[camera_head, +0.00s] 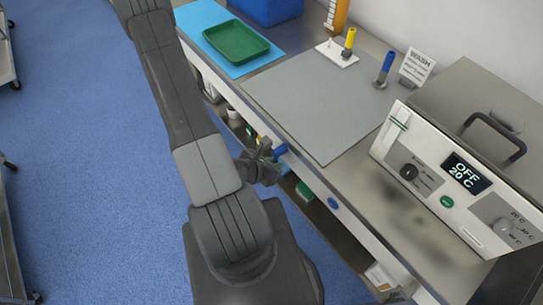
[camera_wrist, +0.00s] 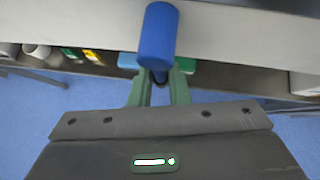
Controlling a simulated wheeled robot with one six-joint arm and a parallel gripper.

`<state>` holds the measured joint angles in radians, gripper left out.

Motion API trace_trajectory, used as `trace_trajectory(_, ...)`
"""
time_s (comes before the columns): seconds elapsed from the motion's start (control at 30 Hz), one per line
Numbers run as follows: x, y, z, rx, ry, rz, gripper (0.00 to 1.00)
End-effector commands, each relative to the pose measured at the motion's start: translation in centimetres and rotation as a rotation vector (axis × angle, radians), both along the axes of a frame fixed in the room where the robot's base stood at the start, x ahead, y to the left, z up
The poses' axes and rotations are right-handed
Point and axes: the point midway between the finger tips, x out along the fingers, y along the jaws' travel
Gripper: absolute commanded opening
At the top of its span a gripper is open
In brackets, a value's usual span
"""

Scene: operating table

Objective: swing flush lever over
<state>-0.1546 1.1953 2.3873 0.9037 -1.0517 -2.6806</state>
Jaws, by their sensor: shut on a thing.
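A blue cylindrical handle (camera_wrist: 158,38), which looks like the flush lever, sticks out at the bench's front edge in the wrist view. In the head view the blue handle (camera_head: 281,150) shows just beyond my gripper (camera_head: 268,165). My gripper's green fingers (camera_wrist: 160,85) are on both sides of the handle's lower, nearer end, shut on it. The fingertips and the lever's pivot are partly hidden behind the handle and the gripper.
The bench top holds a grey mat (camera_head: 320,105), a green tray (camera_head: 236,42), a yellow-topped post (camera_head: 350,38), a blue-topped post (camera_head: 385,65) and a control box (camera_head: 440,180) reading OFF 20 C. A shelf with small items runs below.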

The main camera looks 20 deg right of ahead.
Motion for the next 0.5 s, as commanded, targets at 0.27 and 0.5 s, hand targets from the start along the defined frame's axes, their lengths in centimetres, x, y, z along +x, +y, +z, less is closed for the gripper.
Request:
trace_trajectory(0.27, -0.19, 0.01, -0.13, -0.001, 0.009, -0.001, 0.0)
trace_trajectory(0.5, -0.19, 0.01, -0.14, 0.0, 0.009, -0.001, 0.32)
